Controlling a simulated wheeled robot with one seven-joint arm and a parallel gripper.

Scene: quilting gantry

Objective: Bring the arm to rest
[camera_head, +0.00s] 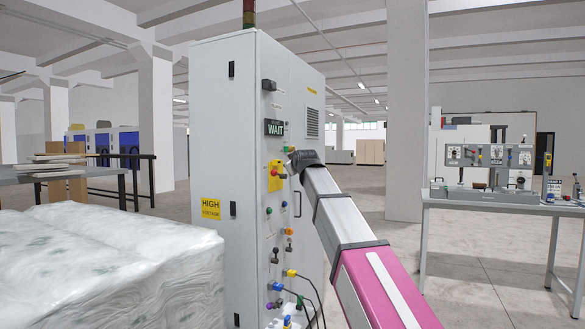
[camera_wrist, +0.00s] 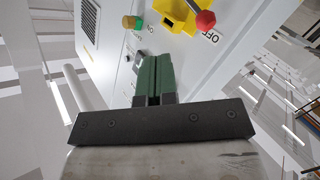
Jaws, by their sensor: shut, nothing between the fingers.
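My gripper (camera_wrist: 156,62) shows in the wrist view as two green fingers pressed together, shut and empty, in front of a white cabinet panel. In the head view my arm reaches from the lower right up to the front of the tall cabinet (camera_head: 222,140). Its dark wrist end is close to a yellow switch (camera_head: 275,183) there, and the fingertips are hard to make out. In the wrist view the yellow switch (camera_wrist: 178,12) with a red knob (camera_wrist: 205,20) lies beyond the fingers, up and to the right, apparently apart from them. An OFF label is beside it.
The panel carries a WAIT sign (camera_head: 274,128), several knobs and plugged cables (camera_head: 308,283). Wrapped white bales (camera_head: 100,270) stand at the lower left. A workbench (camera_head: 480,205) with equipment is at the right. Open floor (camera_head: 490,265) lies between my arm and the bench.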

